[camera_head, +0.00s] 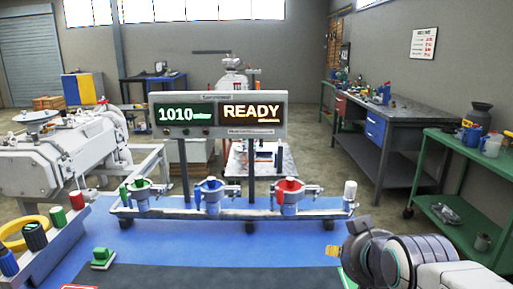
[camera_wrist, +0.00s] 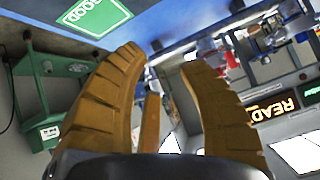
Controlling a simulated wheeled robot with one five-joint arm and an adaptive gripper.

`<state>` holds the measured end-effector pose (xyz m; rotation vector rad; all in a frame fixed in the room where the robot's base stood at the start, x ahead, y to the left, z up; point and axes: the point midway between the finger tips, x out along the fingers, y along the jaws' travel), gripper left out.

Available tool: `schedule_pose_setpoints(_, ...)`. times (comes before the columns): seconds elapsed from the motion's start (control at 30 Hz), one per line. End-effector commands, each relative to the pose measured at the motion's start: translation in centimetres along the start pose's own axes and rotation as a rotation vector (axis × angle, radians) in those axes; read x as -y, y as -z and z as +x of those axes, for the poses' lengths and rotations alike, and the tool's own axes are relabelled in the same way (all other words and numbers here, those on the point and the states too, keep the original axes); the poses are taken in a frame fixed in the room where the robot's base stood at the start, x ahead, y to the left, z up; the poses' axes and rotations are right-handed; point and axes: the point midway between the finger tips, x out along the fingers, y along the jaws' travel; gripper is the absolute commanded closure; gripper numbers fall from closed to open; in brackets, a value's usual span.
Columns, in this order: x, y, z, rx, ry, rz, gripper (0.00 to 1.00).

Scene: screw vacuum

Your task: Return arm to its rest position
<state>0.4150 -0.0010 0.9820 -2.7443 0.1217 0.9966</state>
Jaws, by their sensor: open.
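The fingers touch nothing that I can see.
A manifold rail (camera_head: 240,210) with green, blue and red valves (camera_head: 288,192) stands on the bench. Above it a display (camera_head: 218,115) reads 1010 and READY. A green block (camera_head: 102,257) and a rack of coloured caps (camera_head: 50,242) are at left. A green cart (camera_head: 465,205) stands at right.

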Motion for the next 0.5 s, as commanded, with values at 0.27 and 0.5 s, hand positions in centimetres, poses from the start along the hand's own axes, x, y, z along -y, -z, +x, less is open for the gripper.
schedule_pose_setpoints(0.27, -0.4, -2.0, -8.1, 0.249, -0.045, -0.104, 0.63)
schedule_pose_setpoints(0.5, -1.0, -4.4, -13.7, 0.432, -0.061, -0.180, 0.63)
